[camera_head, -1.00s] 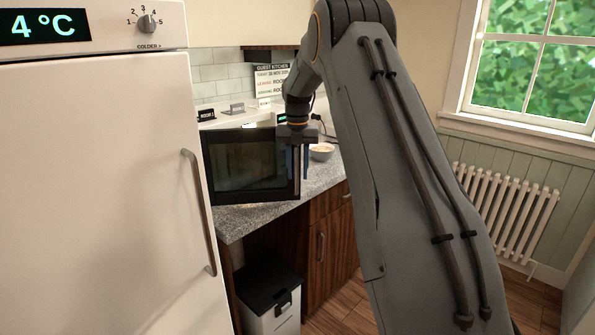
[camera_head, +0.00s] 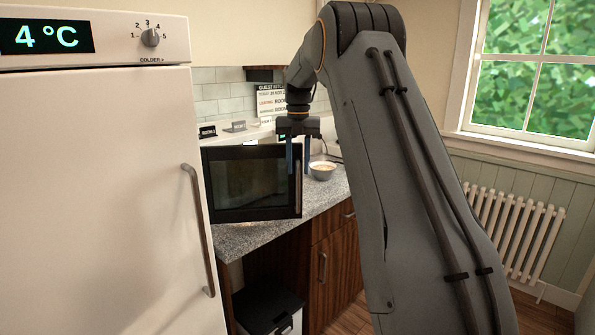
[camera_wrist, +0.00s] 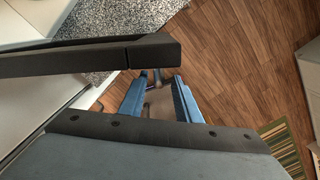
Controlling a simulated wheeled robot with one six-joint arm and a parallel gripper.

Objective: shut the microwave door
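The microwave's dark door (camera_head: 245,185) stands swung out over the counter, hinged at the left, its window facing me. Its upright handle (camera_head: 298,193) is at the right edge. In the wrist view the door (camera_wrist: 90,57) is seen from above as a dark bar. My gripper (camera_head: 297,170) hangs at the upper part of the handle, fingers pointing down and apart, one to each side of it in this view. In the wrist view the gripper (camera_wrist: 157,98) shows a gap between its blue fingers. I cannot tell whether they touch the handle. The microwave body is mostly hidden.
A white fridge (camera_head: 100,200) stands close on the left. A bowl (camera_head: 322,170) sits on the speckled counter (camera_head: 245,240) right of the door. A bin (camera_head: 268,308) stands below the counter. A radiator (camera_head: 515,230) is under the window, with wood floor before it.

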